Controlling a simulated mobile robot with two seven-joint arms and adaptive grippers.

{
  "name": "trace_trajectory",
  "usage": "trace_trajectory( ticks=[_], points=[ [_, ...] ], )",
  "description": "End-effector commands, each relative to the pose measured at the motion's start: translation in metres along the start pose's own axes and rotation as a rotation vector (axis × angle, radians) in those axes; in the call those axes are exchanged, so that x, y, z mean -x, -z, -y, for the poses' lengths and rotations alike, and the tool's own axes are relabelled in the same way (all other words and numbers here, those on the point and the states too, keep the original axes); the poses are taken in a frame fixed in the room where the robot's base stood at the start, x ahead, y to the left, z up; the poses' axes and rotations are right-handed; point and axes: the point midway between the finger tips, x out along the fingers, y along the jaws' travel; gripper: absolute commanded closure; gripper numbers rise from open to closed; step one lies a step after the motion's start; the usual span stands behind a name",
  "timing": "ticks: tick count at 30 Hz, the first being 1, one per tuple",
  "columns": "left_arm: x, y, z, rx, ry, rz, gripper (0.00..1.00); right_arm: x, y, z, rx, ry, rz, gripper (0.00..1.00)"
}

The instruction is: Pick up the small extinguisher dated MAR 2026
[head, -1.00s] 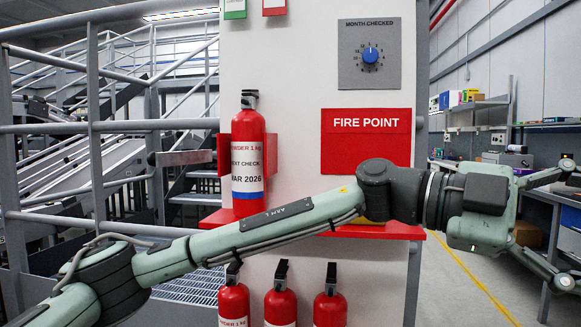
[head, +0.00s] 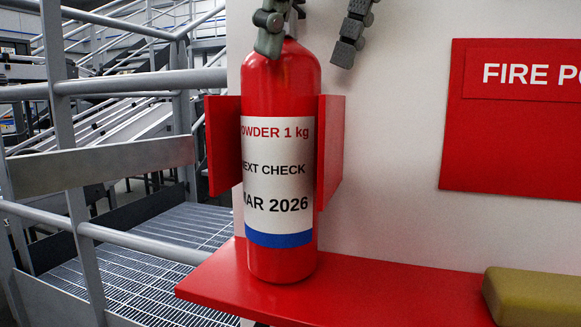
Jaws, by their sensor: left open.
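The small red extinguisher (head: 281,120) stands upright on the red shelf (head: 365,288). Its white label (head: 277,175) reads POWDER 1 kg, NEXT CHECK, MAR 2026, with a blue band below; the left edge of the text is cut by the curve. My left gripper (head: 306,52) comes in from the top edge with its fingers apart. One finger overlaps the extinguisher's dark top, and the other is to the right of it, in front of the white panel. The finger bases and most of the valve are out of frame or hidden. My right gripper is not in view.
Red side plates (head: 330,150) flank the extinguisher. An olive block (head: 535,297) lies on the shelf at right. A red FIRE POINT sign (head: 500,140) is on the white panel. Grey railings (head: 130,165) and grating (head: 150,260) are at left. The shelf between extinguisher and block is clear.

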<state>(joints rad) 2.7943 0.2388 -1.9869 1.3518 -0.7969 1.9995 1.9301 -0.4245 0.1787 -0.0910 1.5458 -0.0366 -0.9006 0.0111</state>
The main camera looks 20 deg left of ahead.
Motion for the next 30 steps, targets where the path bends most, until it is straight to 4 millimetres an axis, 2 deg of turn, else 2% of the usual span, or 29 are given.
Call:
trace_trajectory(
  ticks=[3, 9, 18, 27, 30],
  points=[
    [-0.006, -0.005, -0.004, 0.018, -0.008, 0.011, 0.26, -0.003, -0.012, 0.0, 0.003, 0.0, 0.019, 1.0],
    [-0.029, -0.005, -0.004, 0.016, -0.007, 0.01, 0.26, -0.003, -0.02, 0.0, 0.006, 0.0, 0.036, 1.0],
    [-0.07, -0.005, -0.004, 0.014, -0.006, 0.009, 0.26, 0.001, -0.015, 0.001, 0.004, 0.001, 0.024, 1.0],
    [-0.075, -0.005, -0.004, 0.016, -0.003, 0.011, 0.26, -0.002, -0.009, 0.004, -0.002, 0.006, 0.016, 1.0],
    [-0.075, -0.005, -0.004, 0.016, -0.003, 0.011, 0.38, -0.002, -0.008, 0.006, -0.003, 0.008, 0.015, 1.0]
  ],
)
